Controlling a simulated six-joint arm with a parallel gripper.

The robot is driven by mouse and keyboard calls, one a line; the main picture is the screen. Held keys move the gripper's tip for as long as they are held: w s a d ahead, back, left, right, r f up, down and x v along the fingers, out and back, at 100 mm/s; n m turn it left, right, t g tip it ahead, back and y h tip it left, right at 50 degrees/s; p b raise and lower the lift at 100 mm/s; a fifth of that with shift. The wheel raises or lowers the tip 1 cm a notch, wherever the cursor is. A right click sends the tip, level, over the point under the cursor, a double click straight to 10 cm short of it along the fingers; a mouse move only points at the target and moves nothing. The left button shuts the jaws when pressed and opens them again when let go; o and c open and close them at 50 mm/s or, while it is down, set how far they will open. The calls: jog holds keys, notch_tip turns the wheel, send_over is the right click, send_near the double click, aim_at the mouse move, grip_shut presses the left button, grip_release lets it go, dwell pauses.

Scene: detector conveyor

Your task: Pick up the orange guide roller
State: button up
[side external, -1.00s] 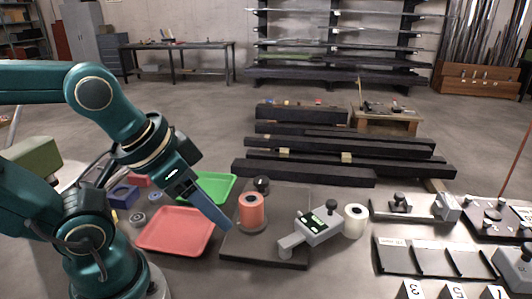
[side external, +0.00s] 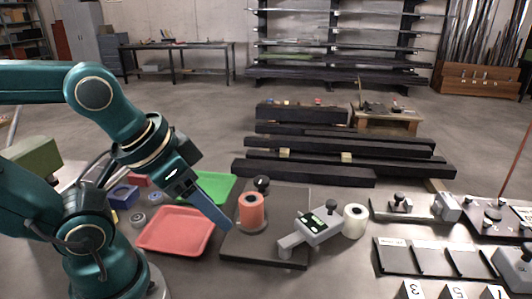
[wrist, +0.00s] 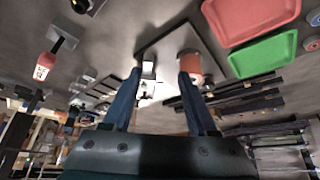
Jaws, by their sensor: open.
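The orange guide roller (side external: 251,209) stands upright on the dark base plate (side external: 264,258), on a grey round foot. In the wrist view the roller (wrist: 191,64) shows close to the tip of one finger, partly hidden by it. My gripper (side external: 226,226) points down and to the right, its blue fingers just left of the roller in the side view. In the wrist view my gripper (wrist: 159,80) has its two fingers spread apart with nothing held between them. I cannot tell whether a finger touches the roller.
A grey device (side external: 314,228) and a white roller (side external: 354,221) are right of the orange roller. A dark round knob (side external: 262,184) stands behind it. A red tray (side external: 170,238) and a green tray (side external: 212,183) lie to the left. Angled dark plates (side external: 440,262) stand at right.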

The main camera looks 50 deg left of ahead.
jog(key=o, duration=0.6)
